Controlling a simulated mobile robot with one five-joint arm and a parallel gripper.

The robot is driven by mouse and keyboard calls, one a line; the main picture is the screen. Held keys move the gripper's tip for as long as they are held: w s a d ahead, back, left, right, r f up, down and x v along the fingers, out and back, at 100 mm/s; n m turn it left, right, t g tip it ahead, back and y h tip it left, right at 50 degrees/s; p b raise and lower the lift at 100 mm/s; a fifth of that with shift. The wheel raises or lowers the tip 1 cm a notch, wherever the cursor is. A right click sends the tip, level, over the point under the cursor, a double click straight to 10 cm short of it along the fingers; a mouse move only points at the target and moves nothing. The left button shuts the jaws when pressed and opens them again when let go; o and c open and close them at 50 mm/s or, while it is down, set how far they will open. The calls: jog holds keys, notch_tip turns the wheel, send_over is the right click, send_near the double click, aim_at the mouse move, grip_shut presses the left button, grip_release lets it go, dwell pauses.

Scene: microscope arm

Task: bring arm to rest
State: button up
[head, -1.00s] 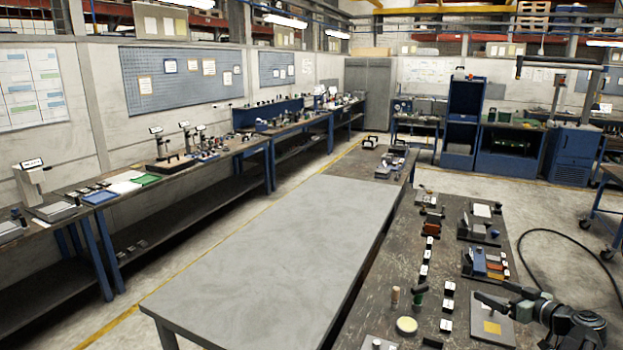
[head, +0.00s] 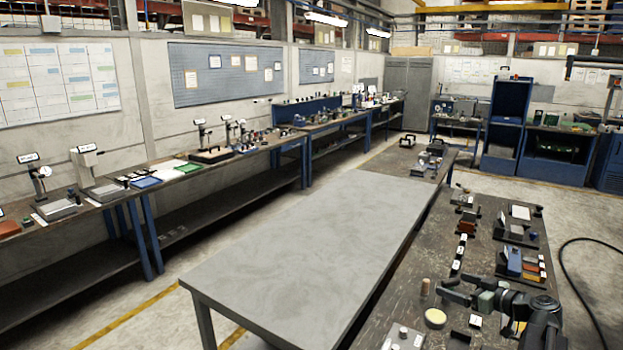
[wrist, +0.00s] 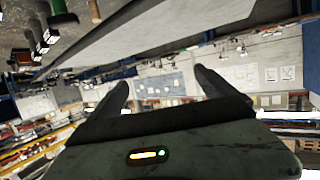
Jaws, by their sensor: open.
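My gripper (head: 449,289) is at the lower right in the head view, above the dark workbench (head: 400,312), with its jaws apart and nothing between them. My arm runs from the lower right corner toward the left. In the wrist view, the two fingers of my gripper (wrist: 160,85) stand wide apart. The room appears upside down behind them, with wall boards between the fingers.
A bare grey table (head: 300,255) fills the middle. Small parts and a round cream dish (head: 435,318) lie on the dark bench near my gripper. A long bench (head: 215,165) with instruments lines the left wall. A black cable (head: 575,275) loops on the floor at right.

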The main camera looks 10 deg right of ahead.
jog(key=w+a+f+n+g+y+b, duration=0.1)
jog(key=w+a+f+n+g+b, duration=0.2)
jog(key=a, duration=0.7)
jog(key=w+a+f+n+g+y, duration=0.15)
jog(key=a+f, duration=0.35)
jog(key=a, duration=0.6)
jog(key=s+a+f+g+b, duration=0.15)
jog(key=a+f, duration=0.25)
jog(key=a, duration=0.4)
jog(key=s+a+f+g+b, duration=0.1)
jog(key=a+f+g+b, duration=0.15)
jog(key=a+f, duration=0.45)
jog(key=s+a+f+m+g+h+b, duration=0.1)
jog(key=s+a+f+g+h, duration=0.3)
jog(key=s+a, duration=0.35)
jog(key=s+d+f+m+h, duration=0.2)
jog(key=s+d+m+h, duration=0.2)
jog(key=d+m, duration=0.3)
jog(key=shift+d+f+m+g, duration=0.15)
jog(key=shift+d+m+g, duration=0.2)
jog(key=shift+m+g, duration=0.1)
